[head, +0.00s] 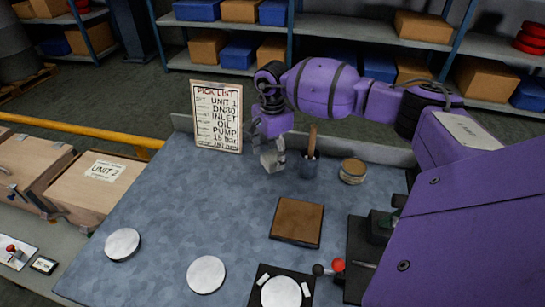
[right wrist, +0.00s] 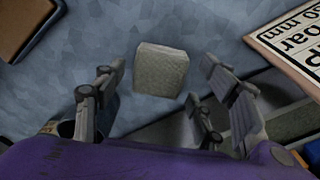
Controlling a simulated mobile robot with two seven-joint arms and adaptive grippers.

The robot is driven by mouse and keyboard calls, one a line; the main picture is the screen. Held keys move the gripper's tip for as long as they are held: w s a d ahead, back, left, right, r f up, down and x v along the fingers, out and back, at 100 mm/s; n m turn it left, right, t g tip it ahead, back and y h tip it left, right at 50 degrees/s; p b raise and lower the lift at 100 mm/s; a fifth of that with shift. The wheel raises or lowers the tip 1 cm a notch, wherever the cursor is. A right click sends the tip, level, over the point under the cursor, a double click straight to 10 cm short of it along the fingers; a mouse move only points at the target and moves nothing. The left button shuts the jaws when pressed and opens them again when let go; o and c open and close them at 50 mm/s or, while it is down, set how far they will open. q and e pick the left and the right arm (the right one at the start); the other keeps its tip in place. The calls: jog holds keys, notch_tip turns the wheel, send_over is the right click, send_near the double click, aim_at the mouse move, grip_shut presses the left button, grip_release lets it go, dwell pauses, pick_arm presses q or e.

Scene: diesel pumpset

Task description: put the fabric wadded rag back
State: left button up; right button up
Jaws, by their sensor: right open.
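The fabric wadded rag (right wrist: 161,69) is a pale grey-beige, block-like wad in the right wrist view. It lies around the fingertips of my right gripper (right wrist: 163,92), with a gap on each side. My right gripper is open, fingers pointing down at the back of the blue-grey bench in the head view (head: 272,158). The rag shows there as a small pale patch (head: 267,163), partly hidden by the fingers. I cannot tell whether it touches the bench. My left gripper is out of view.
A pick list board (head: 217,117) stands left of the gripper. A dark pot with a wooden handle (head: 310,165) and a round tin (head: 352,171) are close on the right. A brown square pad (head: 297,222) and pale discs (head: 206,274) lie nearer. The bench's left middle is clear.

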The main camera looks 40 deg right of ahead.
aim_at(272, 156)
notch_tip(272, 156, up, 11)
jog(key=shift+f, duration=0.15)
